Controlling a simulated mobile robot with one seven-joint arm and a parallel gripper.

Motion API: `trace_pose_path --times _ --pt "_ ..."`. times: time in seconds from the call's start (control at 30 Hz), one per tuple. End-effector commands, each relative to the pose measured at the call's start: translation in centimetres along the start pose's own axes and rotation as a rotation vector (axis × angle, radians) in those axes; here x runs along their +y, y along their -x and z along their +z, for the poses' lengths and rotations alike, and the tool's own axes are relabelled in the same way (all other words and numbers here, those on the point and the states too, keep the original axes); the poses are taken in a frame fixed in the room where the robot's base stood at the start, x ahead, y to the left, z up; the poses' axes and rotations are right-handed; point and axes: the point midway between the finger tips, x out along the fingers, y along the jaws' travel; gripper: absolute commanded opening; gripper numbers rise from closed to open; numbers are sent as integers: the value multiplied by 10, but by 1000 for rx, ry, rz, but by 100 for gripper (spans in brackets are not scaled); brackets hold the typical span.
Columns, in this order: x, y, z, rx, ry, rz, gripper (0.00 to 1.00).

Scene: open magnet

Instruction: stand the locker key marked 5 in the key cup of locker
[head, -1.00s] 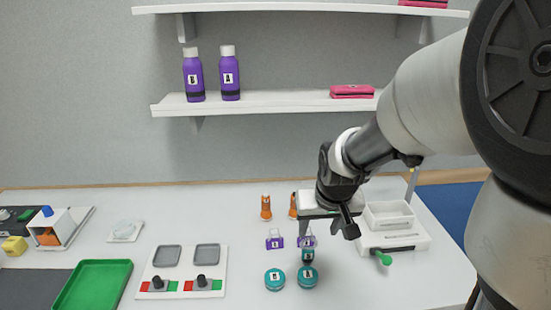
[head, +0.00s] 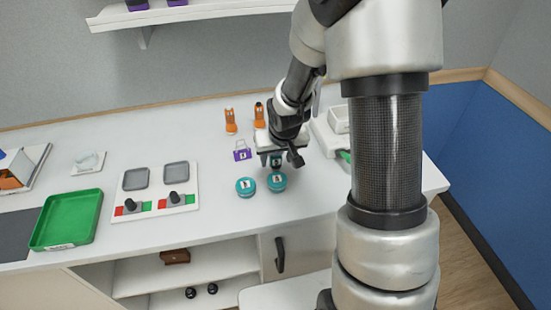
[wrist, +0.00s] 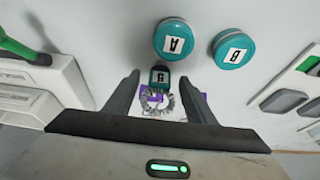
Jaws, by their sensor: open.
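The locker key has a dark teal tag with a white label that looks like a 5, upside down in the wrist view (wrist: 160,77), and a coiled grey ring (wrist: 158,104). In the head view its tag (head: 276,161) shows just under my gripper (head: 281,158). My gripper is open; in the wrist view its fingers (wrist: 160,80) stand on either side of the tag and ring, with gaps at both sides. Part of a purple thing (wrist: 150,94) shows behind the ring. I cannot pick out the key cup in these frames.
Two teal round tins, A (head: 277,182) and B (head: 246,187), stand just in front. A purple tagged thing (head: 242,151) and two orange things (head: 231,121) are nearby. A white box (head: 325,135) is close on the right. A switch panel (head: 155,192) and green tray (head: 66,219) lie left.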

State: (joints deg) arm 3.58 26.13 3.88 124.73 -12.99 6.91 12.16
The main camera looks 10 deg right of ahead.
Motion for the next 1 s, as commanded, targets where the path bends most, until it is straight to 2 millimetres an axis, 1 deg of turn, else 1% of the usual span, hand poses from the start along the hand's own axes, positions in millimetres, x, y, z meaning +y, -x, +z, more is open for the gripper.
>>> trace_pose_path --times 0.03,0.1,0.37,0.6,0.67,0.87,0.97,1.0 --pt "0 -7 0 -1 0 0 50" --pt "0 -12 0 -1 0 0 50" --pt "0 -14 0 1 -1 0 50" --pt "0 -14 0 1 -1 0 10" --pt "0 -14 0 1 -1 0 3" --pt "0 -13 -1 2 -1 0 3" --pt "0 -5 -5 4 -1 0 3" --pt "1 0 -7 5 -1 0 3"
